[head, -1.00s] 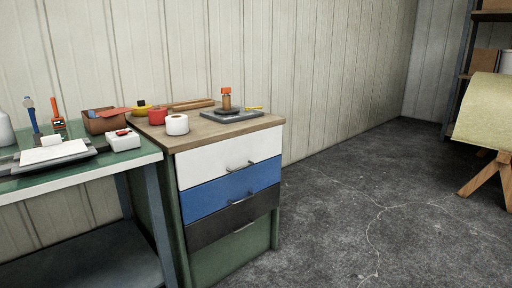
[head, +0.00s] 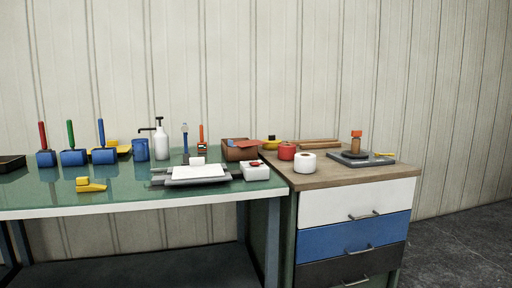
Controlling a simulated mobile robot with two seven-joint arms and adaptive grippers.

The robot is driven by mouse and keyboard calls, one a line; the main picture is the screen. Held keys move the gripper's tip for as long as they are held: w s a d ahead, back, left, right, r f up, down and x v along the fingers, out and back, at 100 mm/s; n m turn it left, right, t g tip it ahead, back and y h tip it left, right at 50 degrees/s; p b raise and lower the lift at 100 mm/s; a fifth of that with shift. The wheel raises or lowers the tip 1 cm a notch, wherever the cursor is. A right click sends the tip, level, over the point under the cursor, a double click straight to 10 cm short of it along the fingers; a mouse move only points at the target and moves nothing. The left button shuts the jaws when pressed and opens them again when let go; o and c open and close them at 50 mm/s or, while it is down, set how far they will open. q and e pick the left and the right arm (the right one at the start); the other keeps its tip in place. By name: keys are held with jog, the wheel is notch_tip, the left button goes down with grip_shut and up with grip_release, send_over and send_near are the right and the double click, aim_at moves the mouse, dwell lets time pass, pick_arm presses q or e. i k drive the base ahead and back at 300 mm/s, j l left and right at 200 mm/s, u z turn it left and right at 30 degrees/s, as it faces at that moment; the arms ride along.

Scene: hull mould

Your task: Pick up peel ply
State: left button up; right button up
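No object is labelled as peel ply, and I cannot tell for sure which one it is. A white roll (head: 305,163) and a red roll (head: 287,151) stand side by side on the wooden top of the drawer cabinet. A flat white sheet or stack (head: 198,172) lies on a dark tray (head: 187,183) on the green table, with a small white block (head: 197,161) at its back edge. Neither of my grippers is in the head view.
The green table (head: 130,192) holds blue-headed tools (head: 74,157), a blue cup (head: 140,149), a pump bottle (head: 161,140), a yellow piece (head: 90,185), a white box (head: 255,171) and a brown box (head: 240,150). The drawer cabinet (head: 357,204) adjoins it. Grey floor (head: 460,245) is free at right.

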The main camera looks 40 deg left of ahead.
aim_at(251, 143)
jog(key=i+j+u, duration=0.2)
jog(key=i+j, duration=0.4)
jog(key=i, duration=0.2)
